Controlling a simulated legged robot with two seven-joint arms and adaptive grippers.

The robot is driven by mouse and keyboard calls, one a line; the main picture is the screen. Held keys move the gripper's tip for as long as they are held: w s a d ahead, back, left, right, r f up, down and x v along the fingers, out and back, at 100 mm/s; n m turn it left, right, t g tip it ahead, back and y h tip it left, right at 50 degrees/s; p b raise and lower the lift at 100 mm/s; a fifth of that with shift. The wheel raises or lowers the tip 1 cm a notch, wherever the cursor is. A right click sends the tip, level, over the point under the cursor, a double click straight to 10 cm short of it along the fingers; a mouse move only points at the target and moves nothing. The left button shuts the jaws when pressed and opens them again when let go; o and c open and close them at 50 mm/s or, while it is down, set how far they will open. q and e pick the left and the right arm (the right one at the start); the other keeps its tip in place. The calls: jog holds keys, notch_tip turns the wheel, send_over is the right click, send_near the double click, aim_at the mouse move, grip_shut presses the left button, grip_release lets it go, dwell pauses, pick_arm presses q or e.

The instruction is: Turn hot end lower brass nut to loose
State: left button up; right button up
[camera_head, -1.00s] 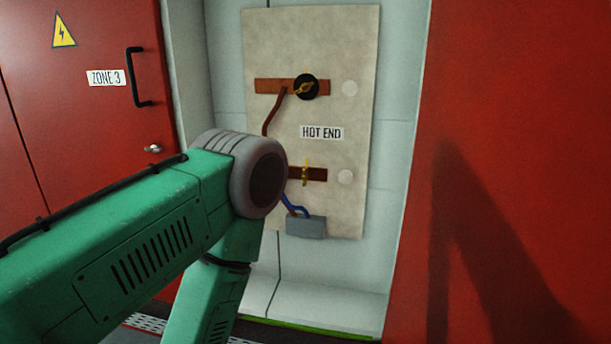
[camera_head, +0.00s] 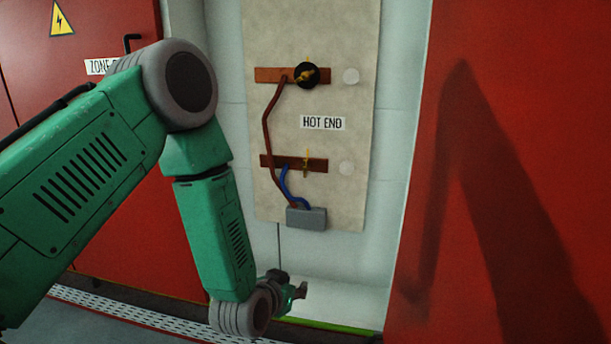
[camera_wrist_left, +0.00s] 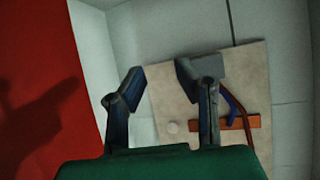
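The lower brass nut (camera_head: 307,161) is a thin, upright wing shape on the right part of the lower copper bar (camera_head: 275,161), below the HOT END label (camera_head: 322,122). My left gripper (camera_head: 297,292) is low, below the panel and its grey box, apart from the nut. In the left wrist view its two fingers (camera_wrist_left: 162,76) stand apart with nothing held between them. That view shows the panel upside down, with the lower bar (camera_wrist_left: 240,122) partly behind a finger; I cannot make out the nut there. My right gripper is not in view.
The upper brass nut (camera_head: 305,76) sits on a black disc on the upper bar (camera_head: 268,75). Red and blue cables run to a grey box (camera_head: 306,217) low on the beige panel (camera_head: 345,200). A red wall (camera_head: 530,100) stands right, a red door (camera_head: 60,130) left.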

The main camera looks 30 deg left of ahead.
aim_at(304, 170)
pick_arm(q)
jog(key=w+a+r+n+t+y+b, duration=0.1)
jog(key=w+a+r+t+y, duration=0.15)
jog(key=w+r, duration=0.45)
jog(key=w+a+r+n+t+y, duration=0.2)
jog(key=w+a+r+t, duration=0.15)
jog(key=r, duration=0.75)
jog(key=shift+h, duration=0.25)
jog(key=x, duration=0.4)
jog(key=b+x, duration=0.1)
jog(key=x, duration=0.4)
jog(key=f+b+x, duration=0.1)
jog(key=x, duration=0.3)
jog(key=shift+w+d, duration=0.2)
jog(key=shift+w, duration=0.05)
grip_shut()
